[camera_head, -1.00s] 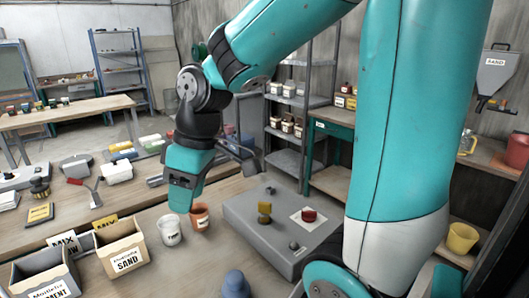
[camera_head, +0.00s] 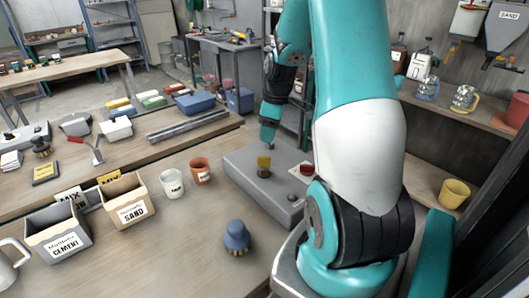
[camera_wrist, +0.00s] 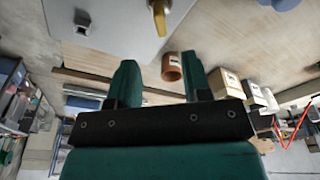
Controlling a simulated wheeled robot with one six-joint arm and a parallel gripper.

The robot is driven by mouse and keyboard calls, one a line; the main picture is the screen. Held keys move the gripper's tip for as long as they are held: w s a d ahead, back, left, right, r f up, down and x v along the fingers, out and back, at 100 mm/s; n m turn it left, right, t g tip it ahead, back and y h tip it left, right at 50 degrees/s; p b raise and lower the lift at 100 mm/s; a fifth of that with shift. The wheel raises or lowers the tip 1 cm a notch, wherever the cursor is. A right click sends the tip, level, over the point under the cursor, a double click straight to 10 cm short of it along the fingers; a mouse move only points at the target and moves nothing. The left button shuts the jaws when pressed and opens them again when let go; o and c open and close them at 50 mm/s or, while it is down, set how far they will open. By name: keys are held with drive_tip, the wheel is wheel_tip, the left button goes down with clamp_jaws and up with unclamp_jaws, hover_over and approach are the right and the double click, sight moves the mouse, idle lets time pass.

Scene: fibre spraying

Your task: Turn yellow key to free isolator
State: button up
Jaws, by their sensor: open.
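The yellow key (camera_head: 264,163) stands upright on the grey box (camera_head: 237,169) on the workbench. In the wrist view the key (camera_wrist: 159,14) shows at the top edge, cut off by the frame, on the pale box face (camera_wrist: 105,22). My gripper (camera_head: 268,140) is beside and behind the key in the head view, at the far side of the box, with its tips partly unclear. In the wrist view my gripper (camera_wrist: 160,80) has its two green fingers apart with nothing between them; the key lies beyond the tips. A red knob (camera_head: 306,169) on a white plate is partly hidden by my arm.
An orange cup (camera_head: 201,170) and a white cup (camera_head: 171,184) stand left of the box. Sand (camera_head: 132,210) and cement (camera_head: 62,240) bins and a blue brush (camera_head: 236,236) are nearer. Bare bench lies between the brush and the box.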

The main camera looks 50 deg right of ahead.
sight(264, 156)
drive_tip(key=f, duration=0.3)
drive_tip(key=w+f+p, duration=0.1)
drive_tip(key=f, duration=0.5)
drive_tip(key=shift+w+a+f, duration=0.15)
drive_tip(key=shift+a+f, duration=0.2)
clamp_jaws()
drive_tip(key=m, duration=0.3)
drive_tip(key=shift+m+h, duration=0.3)
drive_tip(key=m, duration=0.4)
drive_tip(key=shift+m+h, duration=0.3)
unclamp_jaws()
drive_tip(key=shift+m, duration=0.3)
